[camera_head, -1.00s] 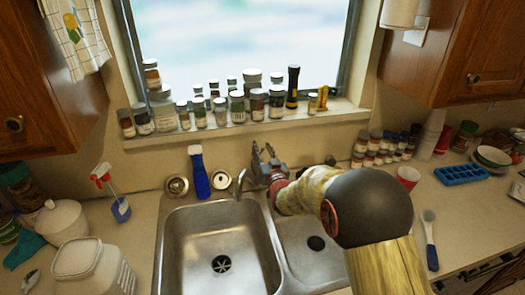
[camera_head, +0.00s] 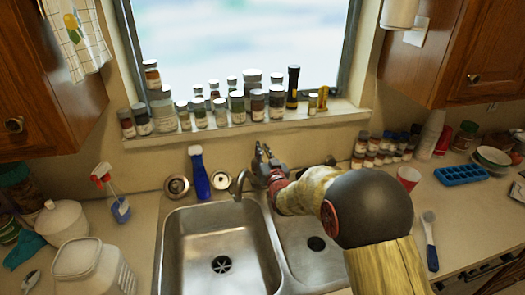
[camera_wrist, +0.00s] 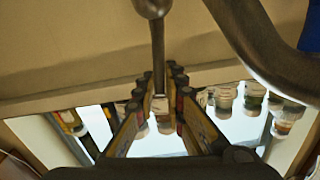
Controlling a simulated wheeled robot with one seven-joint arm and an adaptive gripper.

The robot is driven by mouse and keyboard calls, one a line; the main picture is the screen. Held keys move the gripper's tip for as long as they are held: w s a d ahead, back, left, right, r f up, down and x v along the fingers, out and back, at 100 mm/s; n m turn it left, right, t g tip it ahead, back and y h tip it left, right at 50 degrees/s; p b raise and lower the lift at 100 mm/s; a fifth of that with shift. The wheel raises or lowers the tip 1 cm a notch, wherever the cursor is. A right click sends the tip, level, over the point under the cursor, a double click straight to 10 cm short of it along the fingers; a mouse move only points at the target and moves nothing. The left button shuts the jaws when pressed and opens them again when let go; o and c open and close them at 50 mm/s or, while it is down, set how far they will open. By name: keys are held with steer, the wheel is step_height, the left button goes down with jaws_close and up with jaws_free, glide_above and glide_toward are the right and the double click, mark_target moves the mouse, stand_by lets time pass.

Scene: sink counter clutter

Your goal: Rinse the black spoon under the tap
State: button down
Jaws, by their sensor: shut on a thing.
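My gripper (camera_head: 262,152) is behind the sink, just right of the curved metal tap (camera_head: 239,184). In the wrist view, which looks upside down, my gripper (camera_wrist: 160,100) is shut on the thin upright tap lever (camera_wrist: 158,55), its fingers on either side of the rod. The tap's spout (camera_wrist: 265,48) curves past close by on the right of that view. No black spoon can be made out in either view. A utensil (camera_head: 430,240) with a pale head and dark blue handle lies on the right counter. I cannot tell whether water runs.
The left sink basin (camera_head: 180,265) looks empty. Several jars (camera_head: 236,106) line the windowsill close behind my gripper. A red cup (camera_head: 408,177) and blue ice tray (camera_head: 461,175) are on the right counter.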

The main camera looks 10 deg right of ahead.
stand_by(0.4)
steer(key=shift+w+r+g+p, duration=0.4)
steer(key=shift+r+g+p, duration=0.1)
steer(key=shift+p, duration=0.4)
steer(key=shift+w+a+g+p, duration=0.15)
steer(key=shift+w+g+p, duration=0.35)
steer(key=shift+g+p, duration=0.25)
steer(key=c, duration=1.8)
jaws_free()
steer(key=shift+c, duration=0.2)
steer(key=v, duration=1.2)
